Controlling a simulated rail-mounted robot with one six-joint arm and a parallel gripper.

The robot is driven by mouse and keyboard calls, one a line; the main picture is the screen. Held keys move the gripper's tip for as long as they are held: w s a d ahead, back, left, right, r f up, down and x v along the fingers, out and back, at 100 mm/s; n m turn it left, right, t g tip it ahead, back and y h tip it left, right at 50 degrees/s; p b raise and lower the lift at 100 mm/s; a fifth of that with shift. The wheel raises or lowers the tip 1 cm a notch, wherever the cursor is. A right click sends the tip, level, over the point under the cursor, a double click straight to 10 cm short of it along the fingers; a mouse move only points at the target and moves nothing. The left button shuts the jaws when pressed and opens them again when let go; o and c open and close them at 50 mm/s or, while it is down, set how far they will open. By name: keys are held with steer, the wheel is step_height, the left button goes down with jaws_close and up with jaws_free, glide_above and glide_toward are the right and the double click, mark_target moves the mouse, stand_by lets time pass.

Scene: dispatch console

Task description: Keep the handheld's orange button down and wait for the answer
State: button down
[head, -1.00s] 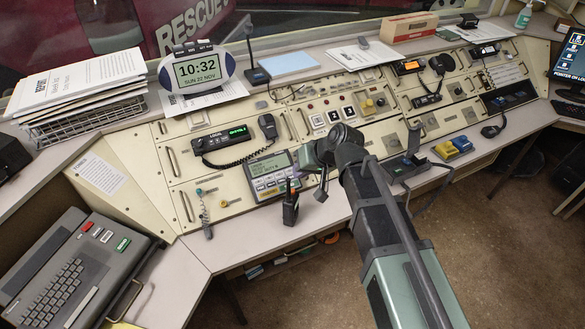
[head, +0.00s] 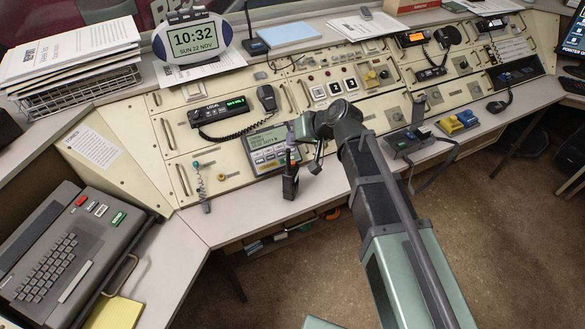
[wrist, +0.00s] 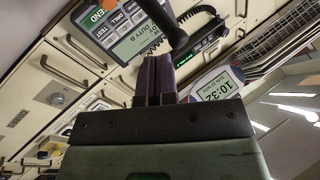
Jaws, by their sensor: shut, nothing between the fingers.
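The handheld (head: 290,182) is a black radio standing upright at the front edge of the desk, below the keypad unit. In the head view a small orange patch shows near its top. My gripper (head: 291,133) is shut and empty, with its dark purple fingers just above the handheld; I cannot tell if they touch it. In the wrist view my gripper (wrist: 153,58) points at the console, and a dark bar (wrist: 162,22), probably the handheld's antenna, crosses beyond the fingertips. The orange button is not clearly seen in the wrist view.
The keypad unit (head: 269,147) with its screen sits behind the handheld. A corded microphone (head: 267,98) and a green-lit radio (head: 218,111) are on the panel. The clock (head: 193,39) reads 10:32.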

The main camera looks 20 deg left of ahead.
step_height(320, 180, down, 5)
steer(key=b, duration=0.3)
steer(key=shift+b, duration=0.35)
stand_by(1.4)
steer(key=shift+f+b, duration=0.4)
steer(key=shift+b, duration=0.05)
steer(key=shift+f+b, duration=0.3)
steer(key=shift+b, duration=0.05)
stand_by(0.4)
stand_by(2.3)
steer(key=shift+r+p, duration=0.8)
steer(key=shift+p, duration=0.05)
step_height(320, 180, up, 5)
steer(key=p, duration=0.5)
steer(key=shift+r, duration=0.1)
